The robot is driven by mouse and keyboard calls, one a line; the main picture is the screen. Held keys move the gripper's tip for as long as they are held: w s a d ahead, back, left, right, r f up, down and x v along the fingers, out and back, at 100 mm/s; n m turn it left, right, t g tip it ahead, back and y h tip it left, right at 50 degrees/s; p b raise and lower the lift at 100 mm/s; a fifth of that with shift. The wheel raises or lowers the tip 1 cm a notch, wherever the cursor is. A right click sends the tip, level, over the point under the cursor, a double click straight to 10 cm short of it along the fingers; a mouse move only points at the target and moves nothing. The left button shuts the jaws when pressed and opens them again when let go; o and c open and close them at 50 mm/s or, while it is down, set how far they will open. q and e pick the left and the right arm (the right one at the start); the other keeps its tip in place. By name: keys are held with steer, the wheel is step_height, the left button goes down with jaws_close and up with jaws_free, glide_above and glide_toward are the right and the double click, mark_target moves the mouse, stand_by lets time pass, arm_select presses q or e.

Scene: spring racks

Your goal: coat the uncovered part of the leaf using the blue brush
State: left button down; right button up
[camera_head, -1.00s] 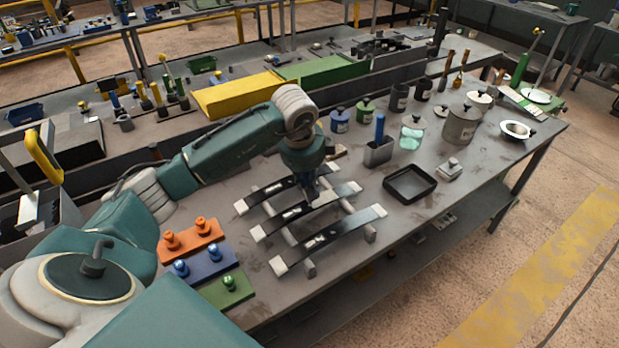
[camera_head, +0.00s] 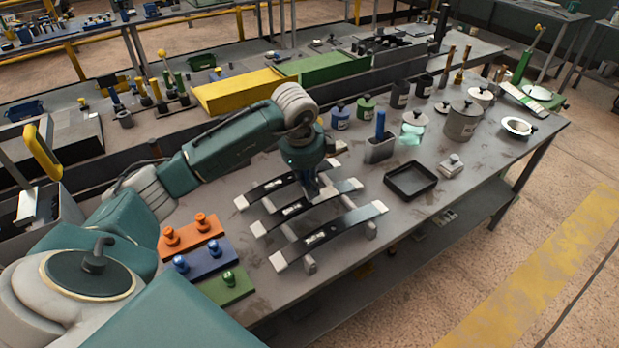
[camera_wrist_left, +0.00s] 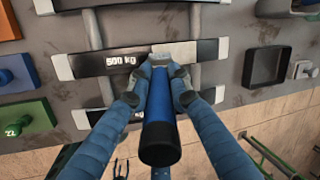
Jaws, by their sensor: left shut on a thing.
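Three dark leaf springs with pale ends lie side by side on a rack on the bench: a near one (camera_head: 335,234), a middle one (camera_head: 290,211) and a far one (camera_head: 268,188). My left gripper (camera_head: 312,190) is over the middle and far leaves. In the wrist view it (camera_wrist_left: 160,75) is shut on the blue brush (camera_wrist_left: 158,105), whose dark handle end points at the camera. Beyond the brush lies a leaf marked 500 kg (camera_wrist_left: 100,62), with a pale bare patch (camera_wrist_left: 185,50) by the fingertips. The bristles are hidden, so contact cannot be told.
A black tray (camera_head: 411,181) and a grey holder (camera_head: 379,150) with a blue handle (camera_head: 380,124) stand right of the rack. Orange (camera_head: 190,237), blue (camera_head: 206,262) and green (camera_head: 228,287) blocks with knobs lie to its left. Several pots and cans stand at the back right.

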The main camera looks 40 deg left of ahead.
arm_select(q)
steer(key=shift+f, duration=0.1)
steer(key=shift+w, duration=0.1)
steer(key=shift+w+d+b, duration=0.35)
steer(key=shift+w+b, duration=0.05)
steer(key=shift+w, duration=0.35)
steer(key=shift+w+d+b, duration=0.3)
steer(key=shift+w+b, duration=0.1)
steer(key=shift+w, duration=0.35)
steer(key=shift+s+a, duration=0.35)
steer(key=shift+s, duration=0.5)
steer(key=shift+s+a, duration=0.3)
steer(key=shift+s, duration=0.5)
steer(key=shift+w, duration=0.1)
